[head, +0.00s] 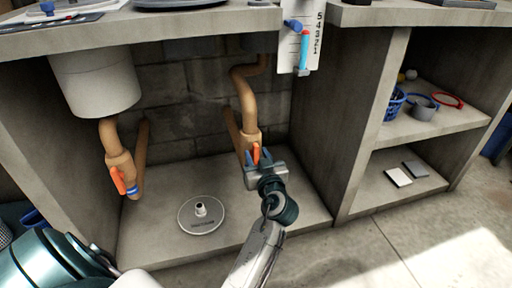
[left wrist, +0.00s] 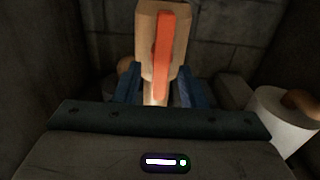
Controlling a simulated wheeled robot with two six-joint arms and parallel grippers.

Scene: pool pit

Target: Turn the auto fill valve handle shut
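A tan pipe valve (head: 250,137) with an orange handle (head: 256,153) stands in the middle of the open cabinet bay. My left gripper (head: 259,158) is right at this handle, its blue fingers apart. In the left wrist view the orange handle (left wrist: 162,45) stands upright in front of the tan valve body (left wrist: 146,52). The fingers (left wrist: 162,84) are on either side of its lower part, with gaps visible. A second tan valve with an orange handle (head: 117,180) hangs at the left. I cannot read any label naming either valve. My right gripper is not in view.
A white container (head: 96,82) hangs above the left valve. A concrete divider (head: 352,130) stands right of the bay. A numbered gauge board (head: 301,38) hangs from the countertop (head: 200,22).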

